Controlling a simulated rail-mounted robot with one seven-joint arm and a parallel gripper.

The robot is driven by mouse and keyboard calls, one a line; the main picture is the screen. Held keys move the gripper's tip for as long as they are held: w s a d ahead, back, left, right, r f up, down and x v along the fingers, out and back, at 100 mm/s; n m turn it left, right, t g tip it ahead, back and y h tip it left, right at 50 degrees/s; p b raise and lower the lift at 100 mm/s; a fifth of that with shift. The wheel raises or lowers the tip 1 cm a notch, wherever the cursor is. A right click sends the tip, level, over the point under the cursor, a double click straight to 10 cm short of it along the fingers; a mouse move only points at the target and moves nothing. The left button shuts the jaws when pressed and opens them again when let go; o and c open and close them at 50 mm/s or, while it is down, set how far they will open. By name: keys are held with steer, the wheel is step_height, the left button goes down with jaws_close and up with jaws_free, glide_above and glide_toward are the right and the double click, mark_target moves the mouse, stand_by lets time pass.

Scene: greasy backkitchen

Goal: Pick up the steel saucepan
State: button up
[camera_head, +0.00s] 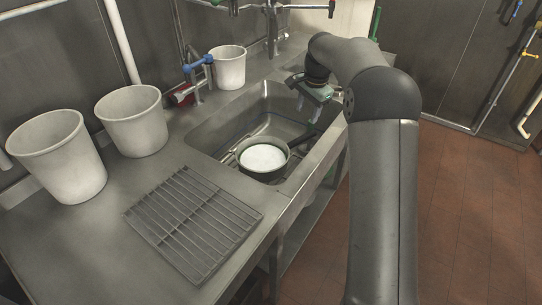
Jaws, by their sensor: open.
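The steel saucepan (264,172) sits in the sink basin (232,120), toward its near end. It is a round dark-sided pan with a pale, whitish inside, and it looks upright. A handle seems to reach up and right from its rim toward the basin's right side. My gripper (314,112) hangs over the right far part of the basin, above and to the right of the saucepan. It is open and apart from the pan, with nothing seen between its fingers. The pan's underside is hidden by the basin.
A wire rack (192,219) lies flat on the steel counter (75,235) left of the sink. White buckets (57,160), (133,122) and (229,68) stand along the back. A blue-handled tap (198,62) rises behind the basin. The tiled floor at right is clear.

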mark_target(299, 139)
steer(key=shift+m, duration=0.7)
steer(key=w+f, duration=0.2)
steer(key=f, duration=0.2)
steer(key=w+f, duration=0.2)
steer(key=f, duration=0.3)
steer(key=w+f, duration=0.1)
steer(key=f, duration=0.3)
steer(key=shift+w+a+f, duration=0.1)
steer(key=shift+w+f, duration=0.25)
steer(key=shift+w, duration=0.05)
steer(key=shift+w+a+f+p, duration=0.1)
steer(key=shift+w+f+p, duration=0.15)
steer(key=shift+f, duration=0.7)
steer(key=shift+w+a+f+p, duration=0.1)
steer(key=shift+w+f, duration=0.2)
steer(key=shift+f, duration=0.6)
steer(key=shift+w+a+f+p, duration=0.1)
steer(key=shift+w+f+p, duration=0.15)
steer(key=shift+f, duration=0.7)
jaws_close()
steer(key=shift+w+r, duration=0.1)
steer(key=shift+r, duration=0.05)
